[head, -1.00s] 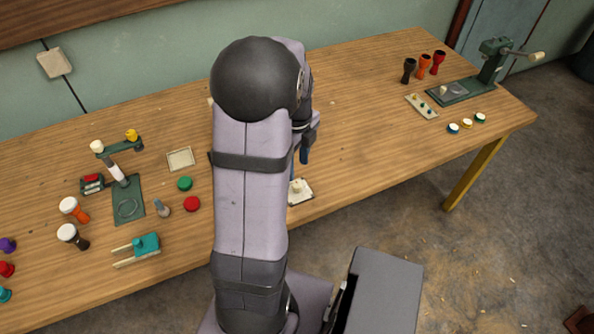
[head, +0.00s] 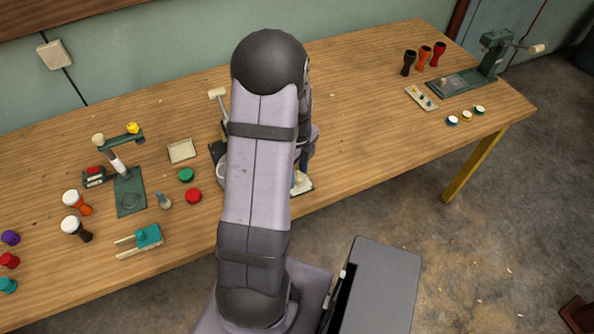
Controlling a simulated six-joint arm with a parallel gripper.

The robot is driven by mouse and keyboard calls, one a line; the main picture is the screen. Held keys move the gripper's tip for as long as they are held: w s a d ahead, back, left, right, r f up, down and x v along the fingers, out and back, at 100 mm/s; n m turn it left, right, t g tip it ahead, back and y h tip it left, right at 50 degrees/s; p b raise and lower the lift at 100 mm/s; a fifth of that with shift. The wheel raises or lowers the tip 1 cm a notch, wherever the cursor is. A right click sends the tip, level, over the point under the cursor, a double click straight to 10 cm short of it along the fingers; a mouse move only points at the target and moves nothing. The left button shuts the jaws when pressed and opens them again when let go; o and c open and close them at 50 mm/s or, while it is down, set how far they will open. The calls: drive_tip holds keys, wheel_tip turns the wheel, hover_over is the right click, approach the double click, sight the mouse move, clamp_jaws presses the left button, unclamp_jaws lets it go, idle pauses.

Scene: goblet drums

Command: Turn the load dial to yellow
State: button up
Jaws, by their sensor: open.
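A small white plate (head: 306,186) with a pale knob on it lies at the table's front edge, just right of my arm. It looks like the load dial, but no yellow mark can be made out. My gripper (head: 302,168) is mostly hidden behind my arm; a dark blue finger shows just above the knob. The jaws are open. Whether they are around the knob or touching it cannot be told.
A dark device with a cream handle (head: 218,93) stands partly hidden behind my arm. Left are a green press (head: 130,190), a red puck (head: 193,196), a green puck (head: 186,174) and a teal clamp (head: 148,237).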

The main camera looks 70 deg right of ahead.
drive_tip(key=shift+c, duration=0.4)
clamp_jaws()
drive_tip(key=c, duration=1)
unclamp_jaws()
